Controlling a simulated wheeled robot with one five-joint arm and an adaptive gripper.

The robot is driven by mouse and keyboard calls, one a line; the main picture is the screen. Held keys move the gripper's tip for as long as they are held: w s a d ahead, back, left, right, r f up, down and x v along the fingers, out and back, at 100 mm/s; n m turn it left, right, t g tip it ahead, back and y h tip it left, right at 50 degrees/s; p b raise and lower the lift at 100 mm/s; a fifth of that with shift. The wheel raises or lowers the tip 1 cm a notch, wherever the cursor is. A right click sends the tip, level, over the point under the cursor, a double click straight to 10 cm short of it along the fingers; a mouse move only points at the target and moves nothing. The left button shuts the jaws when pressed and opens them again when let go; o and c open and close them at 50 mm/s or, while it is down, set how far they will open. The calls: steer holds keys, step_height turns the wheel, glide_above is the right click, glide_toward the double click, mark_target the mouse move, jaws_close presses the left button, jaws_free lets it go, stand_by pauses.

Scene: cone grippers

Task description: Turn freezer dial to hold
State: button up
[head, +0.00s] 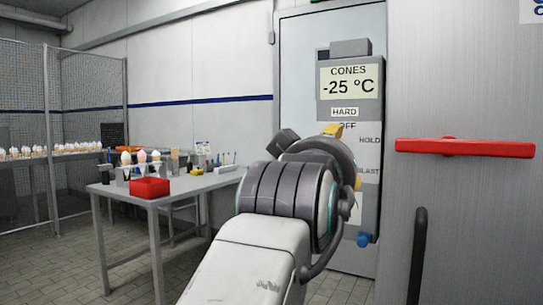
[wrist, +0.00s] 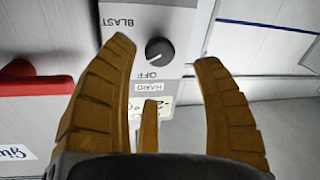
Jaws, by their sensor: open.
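The freezer dial (wrist: 159,52) is a round black knob on a grey control panel (wrist: 180,25) in the wrist view. BLAST is printed up and left of it, OFF just below, HARD on a label lower down. A pale pointer mark slants toward the lower left, roughly on the OFF side. My gripper (wrist: 164,50) is open, its ochre fingers on either side of the dial in the picture; contact cannot be told. In the head view my wrist hides the dial; the HOLD label (head: 369,140) shows right of it.
The panel hangs on a pale door (head: 300,60) under a CONES -25 °C sign (head: 349,82). A red handle (head: 465,147) juts from the steel wall at right. A table (head: 170,187) with a red box (head: 150,187) and cones stands left.

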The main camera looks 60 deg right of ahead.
steer(key=shift+s+a, duration=0.15)
steer(key=shift+a, duration=0.8)
steer(key=shift+s+a, duration=0.2)
steer(key=shift+a, duration=0.7)
steer(key=shift+s+a, duration=0.15)
steer(key=shift+a, duration=0.8)
steer(key=shift+f, duration=0.1)
